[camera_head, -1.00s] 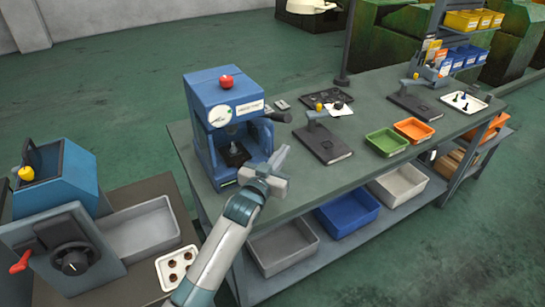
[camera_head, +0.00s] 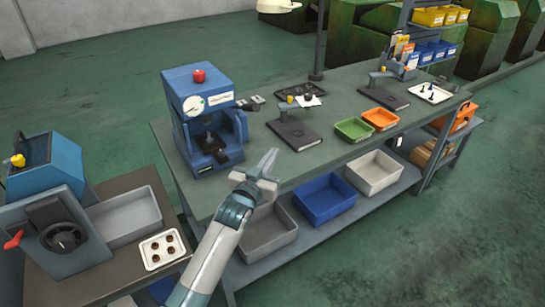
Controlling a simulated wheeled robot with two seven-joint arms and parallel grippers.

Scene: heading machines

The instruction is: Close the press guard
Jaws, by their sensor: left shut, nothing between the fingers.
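The blue press (camera_head: 200,85) stands at the left end of the green bench, with a red knob (camera_head: 199,76) on top and a round dial (camera_head: 194,105) on its front. A dark handle (camera_head: 249,103) sticks out on its right. The press's front is open to view, with a dark ram (camera_head: 209,140) inside. A blue upright part (camera_head: 240,127) shows at its right side; I cannot tell whether it is the guard. My left gripper (camera_head: 269,162) is shut and empty, in front of and right of the press, apart from it. My right gripper is out of view.
A second blue machine (camera_head: 50,165) stands at left, beside a grey bin (camera_head: 125,217) and a white tray (camera_head: 163,250). Dark plates (camera_head: 295,135), a green tray (camera_head: 353,130) and an orange tray (camera_head: 382,119) lie farther right on the bench. Bins sit on the lower shelf.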

